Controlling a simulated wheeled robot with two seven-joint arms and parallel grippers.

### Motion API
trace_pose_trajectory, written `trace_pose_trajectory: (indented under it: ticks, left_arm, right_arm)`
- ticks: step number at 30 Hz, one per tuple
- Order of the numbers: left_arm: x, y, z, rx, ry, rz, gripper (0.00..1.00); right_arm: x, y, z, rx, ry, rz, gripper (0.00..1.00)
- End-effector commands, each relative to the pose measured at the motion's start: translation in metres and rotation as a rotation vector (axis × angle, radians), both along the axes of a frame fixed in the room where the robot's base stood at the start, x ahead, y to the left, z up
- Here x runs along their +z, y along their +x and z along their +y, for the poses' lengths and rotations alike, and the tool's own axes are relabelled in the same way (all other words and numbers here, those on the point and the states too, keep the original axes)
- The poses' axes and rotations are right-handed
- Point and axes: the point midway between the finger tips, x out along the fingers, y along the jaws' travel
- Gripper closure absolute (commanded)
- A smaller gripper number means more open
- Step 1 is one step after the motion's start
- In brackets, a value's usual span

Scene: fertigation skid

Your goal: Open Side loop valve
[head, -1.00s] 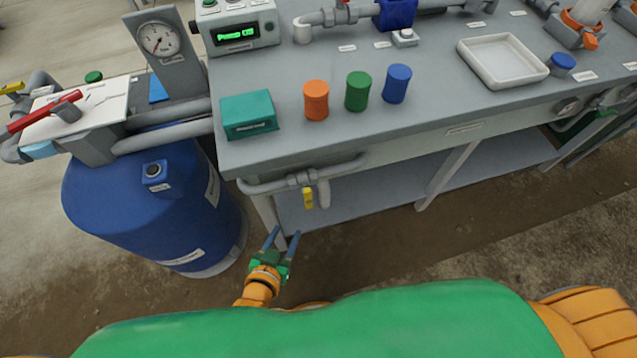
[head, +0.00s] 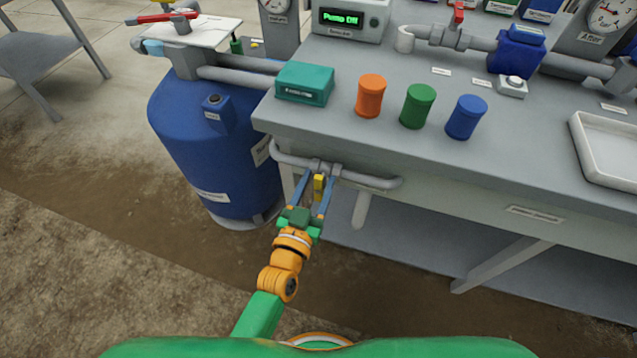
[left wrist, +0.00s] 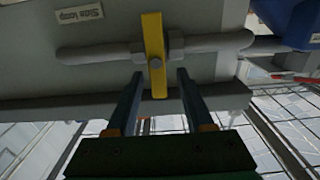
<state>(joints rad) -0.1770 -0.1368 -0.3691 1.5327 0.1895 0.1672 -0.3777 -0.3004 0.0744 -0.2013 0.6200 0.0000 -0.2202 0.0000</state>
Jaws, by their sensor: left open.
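The side loop valve is on a grey pipe (head: 367,179) below the front edge of the bench. Its yellow handle (head: 319,187) hangs down, crosswise to the pipe. In the left wrist view the yellow handle (left wrist: 154,55) stands upright in the picture, with a "Side loop" label (left wrist: 79,14) to its left. My left gripper (head: 311,190) is open, with one blue finger on each side of the handle in the head view. In the left wrist view its fingertips (left wrist: 160,76) are apart around the handle's near end; I cannot tell whether they touch it. My right gripper is not in view.
The grey bench (head: 450,165) carries a teal box (head: 305,84), orange (head: 370,95), green (head: 417,105) and blue (head: 466,116) canisters, and a white tray (head: 610,150). A blue tank (head: 225,150) stands to the left. A bench leg (head: 500,266) is at lower right.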

Motion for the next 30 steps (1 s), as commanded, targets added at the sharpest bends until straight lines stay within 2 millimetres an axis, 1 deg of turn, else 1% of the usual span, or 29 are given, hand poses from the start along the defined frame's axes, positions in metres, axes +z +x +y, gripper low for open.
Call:
trace_pose_trajectory:
  ticks: [3,9,11,12,15,23,30]
  left_arm:
    - [-0.0004,0.0075,-0.0027,-0.001,0.000,0.001,0.47]
    - [-0.0002,0.0078,-0.0026,-0.001,0.001,0.002,0.47]
    - [-0.0002,0.0078,-0.0026,-0.001,0.001,0.002,0.64]
    - [-0.0002,0.0077,-0.0026,-0.001,0.001,0.002,0.74]
    - [-0.0003,0.0076,-0.0026,-0.001,0.001,0.002,1.00]
    - [-0.0004,0.0075,-0.0024,-0.001,-0.005,0.005,1.00]
    - [0.0000,0.0081,-0.0004,-0.001,-0.081,0.029,1.00]
  right_arm:
    - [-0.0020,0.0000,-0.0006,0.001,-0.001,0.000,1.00]
    - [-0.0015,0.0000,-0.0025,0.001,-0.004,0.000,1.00]
    - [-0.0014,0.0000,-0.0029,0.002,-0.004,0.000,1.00]
    - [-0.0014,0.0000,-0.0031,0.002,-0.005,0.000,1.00]
    - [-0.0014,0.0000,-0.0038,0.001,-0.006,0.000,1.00]
    - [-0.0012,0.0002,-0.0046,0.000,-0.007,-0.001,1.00]
    - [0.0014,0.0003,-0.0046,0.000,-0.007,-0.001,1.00]
